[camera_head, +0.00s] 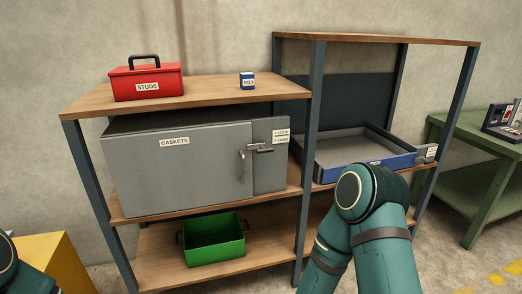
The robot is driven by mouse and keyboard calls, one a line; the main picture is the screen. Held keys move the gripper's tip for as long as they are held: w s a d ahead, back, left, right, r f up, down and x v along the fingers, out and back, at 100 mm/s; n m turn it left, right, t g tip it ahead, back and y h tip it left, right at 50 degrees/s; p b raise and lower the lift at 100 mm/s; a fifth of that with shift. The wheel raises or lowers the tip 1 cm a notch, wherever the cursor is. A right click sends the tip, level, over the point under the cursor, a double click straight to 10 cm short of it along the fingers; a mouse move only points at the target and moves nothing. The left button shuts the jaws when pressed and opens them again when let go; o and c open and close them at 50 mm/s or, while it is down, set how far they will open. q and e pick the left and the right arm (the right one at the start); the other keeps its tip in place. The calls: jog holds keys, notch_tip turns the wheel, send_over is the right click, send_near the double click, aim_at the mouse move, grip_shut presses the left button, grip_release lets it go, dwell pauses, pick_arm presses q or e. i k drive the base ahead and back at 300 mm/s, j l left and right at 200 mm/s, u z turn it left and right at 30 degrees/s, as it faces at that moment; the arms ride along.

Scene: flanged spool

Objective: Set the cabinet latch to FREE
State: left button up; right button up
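A grey cabinet (180,180) labelled GASKETS stands on the middle shelf, with its door closed. A small metal latch (262,149) sits at the door's right edge, against the side panel. Its lever looks roughly horizontal. A small label (281,136) beside it reads LOCK above and FREE below; I cannot tell surely which mark the lever points at. A vertical handle (242,167) is on the door, left of the latch. My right arm rises at the lower right, and a piece of my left arm shows at the lower left. Neither gripper is in view.
A red STUDS toolbox (147,82) and a small blue box (247,81) stand on the top shelf (200,92). A green bin (213,240) is below the cabinet. A blue-fronted tray (365,160) is at right. A green bench (470,150) stands beyond.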

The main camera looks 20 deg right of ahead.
aim_at(260, 145)
jog(key=i+z, duration=0.1)
jog(key=i, duration=0.45)
jog(key=i+j+z, duration=0.1)
jog(key=i, duration=0.4)
